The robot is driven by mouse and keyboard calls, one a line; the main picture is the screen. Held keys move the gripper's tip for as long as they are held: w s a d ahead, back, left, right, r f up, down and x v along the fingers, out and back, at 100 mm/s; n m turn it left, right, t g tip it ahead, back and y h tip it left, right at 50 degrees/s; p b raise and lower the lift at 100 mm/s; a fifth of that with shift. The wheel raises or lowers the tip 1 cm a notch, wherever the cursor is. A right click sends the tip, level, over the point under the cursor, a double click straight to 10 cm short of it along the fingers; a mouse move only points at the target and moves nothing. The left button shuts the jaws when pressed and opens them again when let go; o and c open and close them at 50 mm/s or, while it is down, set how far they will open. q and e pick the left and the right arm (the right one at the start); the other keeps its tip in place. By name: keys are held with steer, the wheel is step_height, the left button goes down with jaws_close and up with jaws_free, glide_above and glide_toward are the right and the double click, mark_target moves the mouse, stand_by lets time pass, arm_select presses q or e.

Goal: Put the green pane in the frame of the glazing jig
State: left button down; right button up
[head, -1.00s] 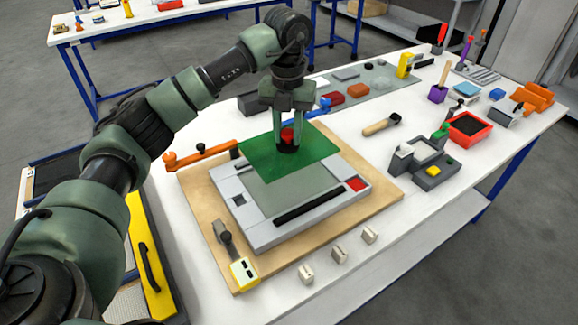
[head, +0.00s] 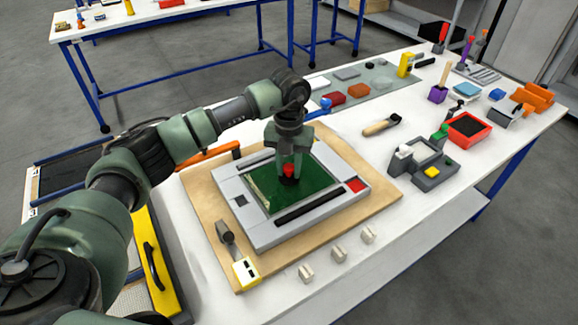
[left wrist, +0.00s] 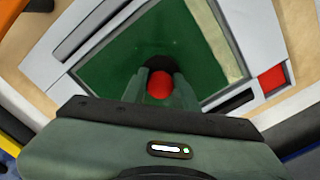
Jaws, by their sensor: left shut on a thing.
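The green pane (head: 312,181) lies flat within the opening of the grey frame (head: 258,230) of the glazing jig; it also shows in the left wrist view (left wrist: 105,72). A pale strip of the opening's floor shows along one edge of the pane, so it does not cover the opening evenly. I cannot tell whether it is fully down or just above. My left gripper (head: 289,174) points down over the pane, shut on the red knob (left wrist: 160,86) of a black holder standing on the pane. My right gripper is in neither current view.
The jig sits on a wooden board (head: 388,203) with an orange clamp (head: 208,155) and a yellow-based toggle clamp (head: 245,270). Several small pale blocks (head: 338,254) line the front. A wooden-handled tool (head: 378,128) and a grey fixture (head: 428,170) stand to the right.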

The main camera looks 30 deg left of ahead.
mark_target(289, 167)
arm_select(q)
steer(key=shift+f, duration=0.1)
steer(key=c, duration=1.1)
jaws_free()
step_height(289, 167, up, 12)
steer(key=b, duration=0.3)
